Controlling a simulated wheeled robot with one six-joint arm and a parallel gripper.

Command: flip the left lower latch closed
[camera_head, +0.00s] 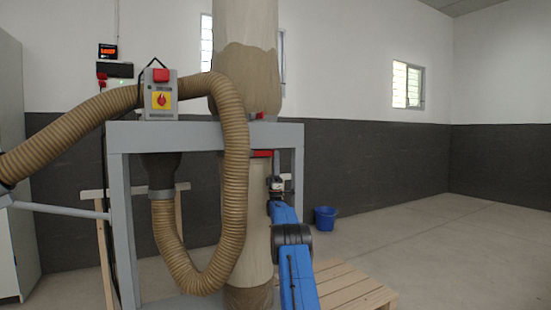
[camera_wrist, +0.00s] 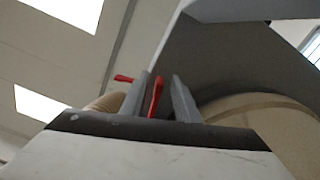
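In the wrist view a red latch handle (camera_wrist: 155,98) stands between the two grey fingers of my gripper (camera_wrist: 160,92). It looks close to the left finger, with a gap to the right finger. A second red handle (camera_wrist: 124,78) sticks out just left of the left finger. I cannot tell which of them is the left lower latch. In the head view a red latch (camera_head: 262,153) shows under the frame's top plate, above the lower bag. Whether the handle touches a finger is unclear.
The grey machine frame (camera_head: 205,136) carries an upper bag (camera_head: 248,75) and a lower bag (camera_head: 257,215). A ribbed brown hose (camera_head: 236,150) loops left of the latch. A wooden pallet (camera_head: 345,285) and a blue bucket (camera_head: 325,218) are at right. The floor further right is clear.

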